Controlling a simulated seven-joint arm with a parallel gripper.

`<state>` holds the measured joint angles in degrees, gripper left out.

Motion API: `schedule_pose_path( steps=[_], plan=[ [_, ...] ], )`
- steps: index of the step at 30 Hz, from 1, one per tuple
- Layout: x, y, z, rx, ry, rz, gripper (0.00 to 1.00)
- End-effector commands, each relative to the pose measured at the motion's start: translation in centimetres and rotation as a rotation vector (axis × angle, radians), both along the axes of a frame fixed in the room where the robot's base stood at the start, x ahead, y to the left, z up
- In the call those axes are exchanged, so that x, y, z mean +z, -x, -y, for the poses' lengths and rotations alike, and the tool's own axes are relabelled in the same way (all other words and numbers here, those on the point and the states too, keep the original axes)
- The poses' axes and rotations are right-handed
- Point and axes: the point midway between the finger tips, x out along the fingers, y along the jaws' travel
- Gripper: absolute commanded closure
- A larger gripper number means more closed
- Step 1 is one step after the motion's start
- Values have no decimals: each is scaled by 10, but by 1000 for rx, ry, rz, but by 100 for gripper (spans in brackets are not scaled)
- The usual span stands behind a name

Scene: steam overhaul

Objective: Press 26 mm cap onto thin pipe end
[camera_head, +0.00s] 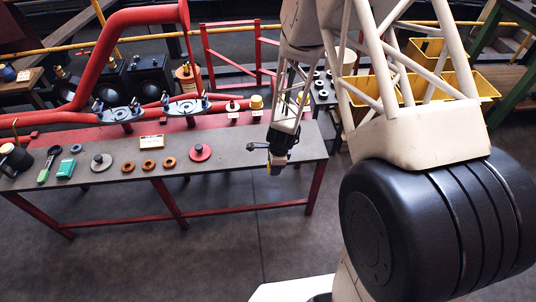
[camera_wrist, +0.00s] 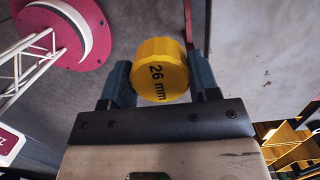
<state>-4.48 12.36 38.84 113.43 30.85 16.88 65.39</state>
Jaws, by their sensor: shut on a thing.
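My gripper (camera_head: 272,162) is shut on a yellow cap marked "26 mm" (camera_wrist: 160,72), held between its two blue-grey fingers. In the head view the cap shows only as a small yellow patch (camera_head: 268,169) under the gripper, beyond the bench's right front edge. I cannot tell which is the thin pipe end. The held cap is apart from both.
Yellow bins (camera_head: 470,88) stand at the right. The floor in front is clear.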

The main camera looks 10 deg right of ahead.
Motion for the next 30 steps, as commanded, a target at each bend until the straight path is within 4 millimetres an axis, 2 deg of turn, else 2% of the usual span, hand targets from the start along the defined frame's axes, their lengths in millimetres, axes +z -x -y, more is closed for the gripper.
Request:
schedule_pose_path(
  steps=[8,14,20,30],
  plan=[
    [1,-8,-2,10,0,1,67],
    [5,-34,-10,38,0,1,67],
    [12,-80,-25,97,0,2,67],
    [30,-176,-58,221,1,2,67]
  ],
)
